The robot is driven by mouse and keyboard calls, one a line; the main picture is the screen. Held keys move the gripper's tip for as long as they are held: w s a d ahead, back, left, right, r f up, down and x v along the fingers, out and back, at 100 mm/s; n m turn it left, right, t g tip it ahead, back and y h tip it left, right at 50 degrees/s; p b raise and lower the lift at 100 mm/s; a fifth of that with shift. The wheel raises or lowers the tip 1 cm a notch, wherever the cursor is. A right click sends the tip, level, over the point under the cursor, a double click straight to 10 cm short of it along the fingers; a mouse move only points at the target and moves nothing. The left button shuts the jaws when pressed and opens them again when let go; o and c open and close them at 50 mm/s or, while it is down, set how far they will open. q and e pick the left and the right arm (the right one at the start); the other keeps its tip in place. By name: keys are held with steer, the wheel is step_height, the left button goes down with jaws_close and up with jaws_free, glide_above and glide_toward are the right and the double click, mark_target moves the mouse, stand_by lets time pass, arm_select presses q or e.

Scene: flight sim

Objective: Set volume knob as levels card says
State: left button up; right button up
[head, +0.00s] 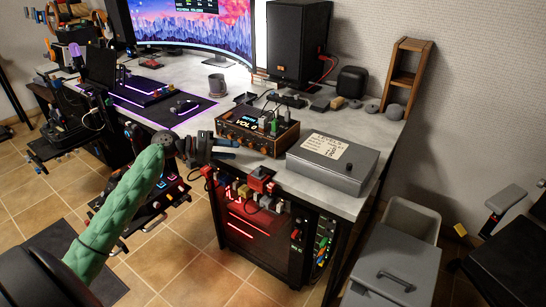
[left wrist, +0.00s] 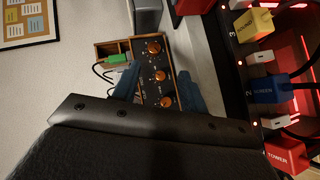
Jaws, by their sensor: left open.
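A wood-sided audio box (head: 257,132) stands near the desk's front edge, with a display that seems to read "VOL 0". Its front panel shows orange knobs (left wrist: 160,75) in a row in the left wrist view; which one is volume I cannot read. The pale levels card (head: 325,146) lies on a grey case right of the box; its lines are too small to read. My left gripper (head: 231,149) is open, its blue fingers just left of the box's front. In the left wrist view the fingers (left wrist: 158,88) stand apart on either side of the panel, holding nothing. My right gripper is out of view.
The grey case (head: 345,176) sits close beside the audio box. Coloured plugs (left wrist: 270,88) and cables crowd the area below the desk edge. A mug (head: 217,84), mouse and black speaker (head: 298,45) stand farther back. Bare desk shows left of the box.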

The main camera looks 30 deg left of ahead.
mark_target(262, 150)
arm_select(q)
steer(key=shift+w+d+r, duration=0.15)
steer(key=shift+w+d, duration=0.35)
steer(key=shift+d, duration=0.05)
steer(key=shift+w+d+r, duration=0.15)
steer(key=shift+w+d, duration=0.35)
steer(key=shift+x, duration=3.25)
steer(key=shift+f, duration=0.15)
steer(key=shift+a, duration=0.1)
steer(key=shift+c, duration=0.4)
jaws_close()
